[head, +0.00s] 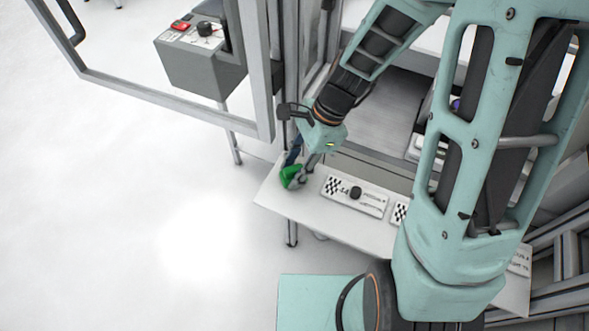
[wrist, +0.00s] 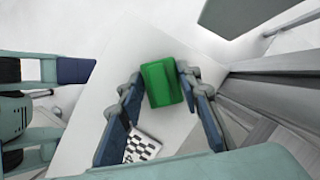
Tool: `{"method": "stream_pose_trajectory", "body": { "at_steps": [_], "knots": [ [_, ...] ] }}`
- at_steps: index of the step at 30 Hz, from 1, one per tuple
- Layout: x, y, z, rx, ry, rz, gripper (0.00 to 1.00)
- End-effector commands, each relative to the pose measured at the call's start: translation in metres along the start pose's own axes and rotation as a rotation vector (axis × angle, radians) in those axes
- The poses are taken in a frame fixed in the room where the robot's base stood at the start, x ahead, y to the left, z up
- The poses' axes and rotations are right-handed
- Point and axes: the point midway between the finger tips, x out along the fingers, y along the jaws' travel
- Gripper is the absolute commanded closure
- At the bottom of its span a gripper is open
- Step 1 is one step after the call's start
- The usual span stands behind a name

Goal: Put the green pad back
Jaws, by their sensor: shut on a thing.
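The green pad (head: 289,178) is at the left end of the white shelf in the head view. My gripper (head: 297,170) is over that end of the shelf and is shut on the pad. In the wrist view the green pad (wrist: 161,82) is a green block between the two blue-padded fingers of my gripper (wrist: 160,86). I cannot tell whether the pad touches the shelf or hangs just above it.
A white plate with a checkered marker and black knob (head: 355,194) lies right of my gripper on the white shelf (head: 300,207). A grey control box (head: 195,68) and an open framed door (head: 160,97) stand left. The floor at left is clear.

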Motion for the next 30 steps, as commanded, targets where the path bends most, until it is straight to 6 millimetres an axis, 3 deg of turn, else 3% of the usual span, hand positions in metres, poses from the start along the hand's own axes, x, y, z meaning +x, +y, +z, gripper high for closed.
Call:
{"method": "stream_pose_trajectory", "body": {
  "at_steps": [5,6,11,22,30],
  "knots": [
    [0.003,0.0,-0.001,0.0,0.0,0.0,0.91],
    [0.003,0.0,-0.001,-0.001,0.0,0.0,0.67],
    [0.002,0.0,-0.001,-0.001,0.0,0.0,0.51],
    [-0.004,-0.001,0.001,0.0,0.0,-0.001,0.51],
    [-0.057,-0.002,0.001,-0.002,0.002,-0.006,0.51]
  ]
}}
